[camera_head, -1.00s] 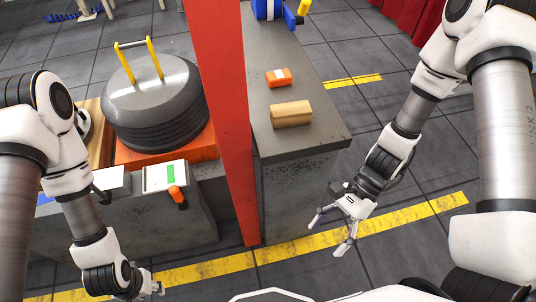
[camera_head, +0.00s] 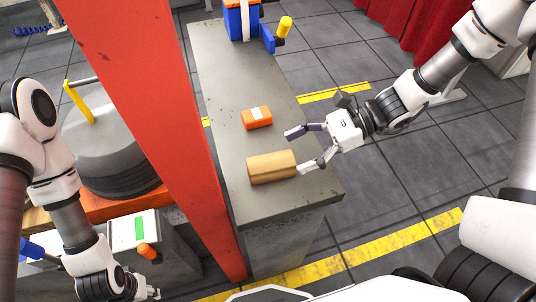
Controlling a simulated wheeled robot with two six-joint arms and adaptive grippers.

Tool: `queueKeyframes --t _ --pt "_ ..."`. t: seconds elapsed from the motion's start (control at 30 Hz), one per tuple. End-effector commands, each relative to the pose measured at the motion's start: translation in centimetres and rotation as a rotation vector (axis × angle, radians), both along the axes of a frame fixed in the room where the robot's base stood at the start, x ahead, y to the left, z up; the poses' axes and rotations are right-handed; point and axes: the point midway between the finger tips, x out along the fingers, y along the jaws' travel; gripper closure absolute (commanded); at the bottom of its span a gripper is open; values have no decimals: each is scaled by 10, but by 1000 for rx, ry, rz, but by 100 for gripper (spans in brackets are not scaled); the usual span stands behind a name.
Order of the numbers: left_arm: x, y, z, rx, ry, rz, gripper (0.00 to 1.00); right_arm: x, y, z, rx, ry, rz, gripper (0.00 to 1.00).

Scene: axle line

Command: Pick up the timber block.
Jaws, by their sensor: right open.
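The timber block (camera_head: 271,168) is a light brown, rounded wooden piece lying on the grey bench top (camera_head: 236,103), near its front end. My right gripper (camera_head: 296,151) is open at the block's right end. Its fingers point left, the upper one beyond the block's far corner and the lower one close to its right end. I cannot tell whether the lower finger touches it. My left gripper (camera_head: 152,293) is low at the bottom left, far from the block; its fingers are small and partly cut off, so its opening is unclear.
An orange box (camera_head: 257,118) with a white label lies just behind the block. A red post (camera_head: 150,110) stands left of the bench. A blue device (camera_head: 243,20) sits at the bench's far end. Grey stacked discs (camera_head: 110,155) are left of the post.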

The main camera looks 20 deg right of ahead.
Motion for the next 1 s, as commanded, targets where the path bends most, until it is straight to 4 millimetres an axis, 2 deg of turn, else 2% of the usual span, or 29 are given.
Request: queueKeyframes --t 0.37,0.63,0.67,0.7,0.83,1.0 --pt "0 0 -7 0 0 0 60 -2 50 -20 -4 2 4 24" --pt "0 0 -7 0 0 0 60 -1 55 -21 -1 0 -1 24" --pt "0 0 -7 0 0 0 60 -1 55 -21 -1 0 -1 31" --pt "0 0 -7 0 0 0 60 -1 55 -21 -1 0 -1 45" --pt "0 0 -7 0 0 0 60 -1 55 -21 -1 0 -1 91" --pt "0 0 -7 0 0 0 60 -1 55 -21 -1 0 -1 92"
